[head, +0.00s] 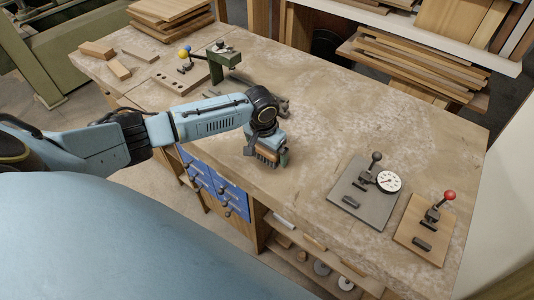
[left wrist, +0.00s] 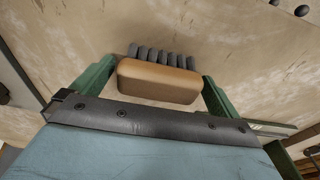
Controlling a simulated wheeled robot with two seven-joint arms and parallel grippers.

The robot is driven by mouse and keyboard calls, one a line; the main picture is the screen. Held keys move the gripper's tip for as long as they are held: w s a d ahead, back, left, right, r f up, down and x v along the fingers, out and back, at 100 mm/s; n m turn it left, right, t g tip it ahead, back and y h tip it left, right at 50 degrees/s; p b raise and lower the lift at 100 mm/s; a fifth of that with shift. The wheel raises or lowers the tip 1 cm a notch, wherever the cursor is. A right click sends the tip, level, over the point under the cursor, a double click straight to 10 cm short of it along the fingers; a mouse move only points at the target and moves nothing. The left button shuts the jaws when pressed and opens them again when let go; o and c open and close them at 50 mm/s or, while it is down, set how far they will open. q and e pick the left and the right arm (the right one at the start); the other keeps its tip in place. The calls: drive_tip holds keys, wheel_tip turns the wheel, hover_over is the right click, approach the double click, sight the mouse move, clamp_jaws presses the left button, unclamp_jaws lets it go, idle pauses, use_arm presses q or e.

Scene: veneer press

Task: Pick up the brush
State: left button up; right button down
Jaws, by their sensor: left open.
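The brush (left wrist: 158,82) has a tan wooden block and a row of dark bristle tufts along its far side in the left wrist view. In the head view the brush (head: 266,157) shows partly, low at the front of my left gripper (head: 267,148), over the workbench. My left gripper is open, with one green finger at each side of the brush. My right gripper is in neither view.
A plate with a dial gauge (head: 389,181) and a board with a red-knobbed clamp (head: 425,228) stand at the right. A green fixture (head: 222,62) and wooden blocks (head: 97,50) stand farther back.

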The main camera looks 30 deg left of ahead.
use_arm(q)
drive_tip(key=shift+f, duration=0.25)
drive_tip(key=c, duration=1)
wheel_tip(320, 180, up, 10)
drive_tip(key=shift+r+p, duration=0.1)
drive_tip(key=shift+p, duration=0.65)
drive_tip(key=shift+c, duration=0.2)
